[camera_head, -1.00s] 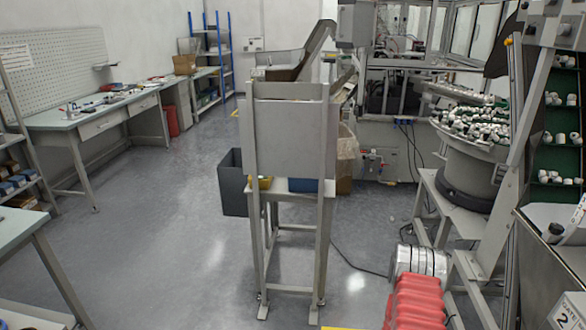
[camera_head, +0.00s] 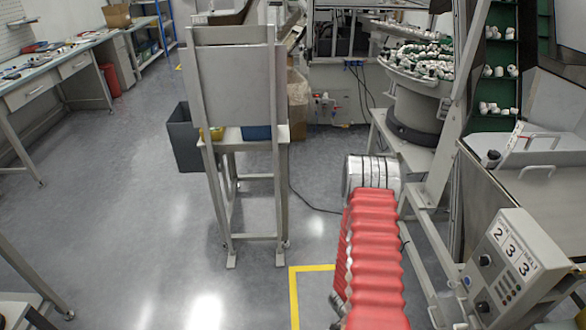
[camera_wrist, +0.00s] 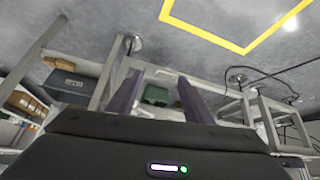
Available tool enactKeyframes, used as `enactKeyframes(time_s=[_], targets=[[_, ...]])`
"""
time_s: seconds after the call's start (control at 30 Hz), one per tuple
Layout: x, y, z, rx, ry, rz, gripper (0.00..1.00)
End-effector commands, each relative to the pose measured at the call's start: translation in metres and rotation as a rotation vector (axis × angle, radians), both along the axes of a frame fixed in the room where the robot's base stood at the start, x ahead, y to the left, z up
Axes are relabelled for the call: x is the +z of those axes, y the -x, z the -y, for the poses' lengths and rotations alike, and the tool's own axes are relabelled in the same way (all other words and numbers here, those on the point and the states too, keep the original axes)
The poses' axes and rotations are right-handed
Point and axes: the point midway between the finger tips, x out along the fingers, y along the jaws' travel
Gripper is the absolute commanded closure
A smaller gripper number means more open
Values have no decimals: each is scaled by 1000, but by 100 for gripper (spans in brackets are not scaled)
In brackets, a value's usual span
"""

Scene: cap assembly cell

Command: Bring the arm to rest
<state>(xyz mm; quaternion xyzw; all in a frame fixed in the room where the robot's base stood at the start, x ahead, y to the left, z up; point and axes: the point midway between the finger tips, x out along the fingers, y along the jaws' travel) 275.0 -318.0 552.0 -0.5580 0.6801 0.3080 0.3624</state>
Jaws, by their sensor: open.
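My gripper (camera_wrist: 158,78) shows in the wrist view with its two dark purple fingers apart. Nothing is held between them. A dark green box-like thing (camera_wrist: 157,95) shows in the gap, farther off and not touching the fingers. In the head view a red ribbed sleeve with a silver end (camera_head: 372,245) reaches up from the bottom edge; it looks like part of my arm. My gripper itself cannot be seen in the head view.
A grey metal stand (camera_head: 236,95) is left of the red sleeve. A bowl feeder (camera_head: 418,85) and a control box (camera_head: 510,265) are to the right. A dark bin (camera_head: 183,140) stands behind the stand. Open floor (camera_head: 120,220) lies left, and a yellow floor line (camera_head: 294,295) runs near the sleeve.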

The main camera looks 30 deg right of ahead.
Motion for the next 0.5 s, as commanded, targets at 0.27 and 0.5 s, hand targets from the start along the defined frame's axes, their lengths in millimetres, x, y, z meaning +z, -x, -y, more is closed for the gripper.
enactKeyframes(time_s=[0.27, 0.5], targets=[[37, -69, -53, 229, -247, 65, 54], [82, -106, -100, 431, -400, 83, 54]])
